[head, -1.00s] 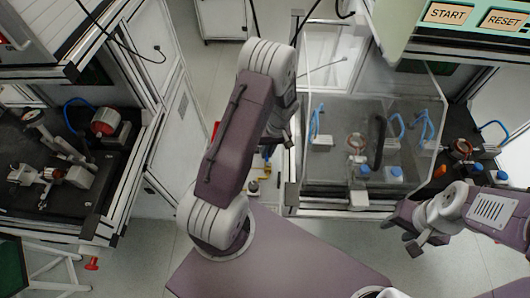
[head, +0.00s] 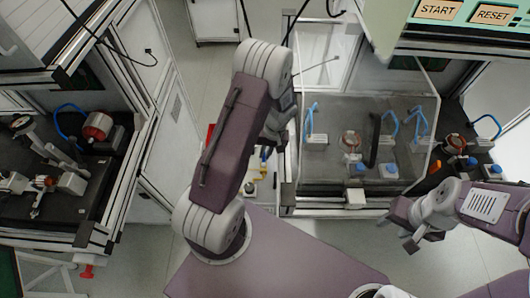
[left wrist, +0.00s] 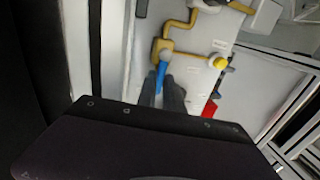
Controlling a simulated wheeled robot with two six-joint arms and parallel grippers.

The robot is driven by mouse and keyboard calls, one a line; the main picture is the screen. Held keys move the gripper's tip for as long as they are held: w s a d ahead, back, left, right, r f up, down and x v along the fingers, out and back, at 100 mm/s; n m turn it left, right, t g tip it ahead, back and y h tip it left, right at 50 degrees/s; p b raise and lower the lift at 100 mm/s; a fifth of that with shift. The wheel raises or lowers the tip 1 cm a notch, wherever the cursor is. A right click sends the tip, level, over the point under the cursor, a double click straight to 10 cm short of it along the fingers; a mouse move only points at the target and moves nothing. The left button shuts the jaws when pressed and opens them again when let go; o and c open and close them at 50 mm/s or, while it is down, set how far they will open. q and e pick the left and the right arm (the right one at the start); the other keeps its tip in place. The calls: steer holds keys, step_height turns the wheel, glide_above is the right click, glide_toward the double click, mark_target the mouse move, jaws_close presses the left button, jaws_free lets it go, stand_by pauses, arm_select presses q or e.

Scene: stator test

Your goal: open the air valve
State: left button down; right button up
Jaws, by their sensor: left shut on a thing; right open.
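In the left wrist view, a blue valve handle (left wrist: 162,73) stands out from yellow pipework (left wrist: 178,48) on a pale panel. My left gripper (left wrist: 160,90) is shut on the blue handle, with its two dark fingers on either side of it. In the head view, my left arm covers most of this gripper and the handle is too hidden to make out. My right gripper (head: 411,241) is open and empty, over the floor at the lower right.
A yellow knob (left wrist: 220,63) and a red part (left wrist: 209,111) sit close right of my left gripper. A clear-walled enclosure (head: 318,178) with blue-hosed fixtures stands right of my left arm. A dark bench (head: 75,215) stands at the far left.

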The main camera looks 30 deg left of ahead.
arm_select(q)
steer(key=shift+w, duration=0.1)
steer(key=c, duration=1.5)
jaws_free()
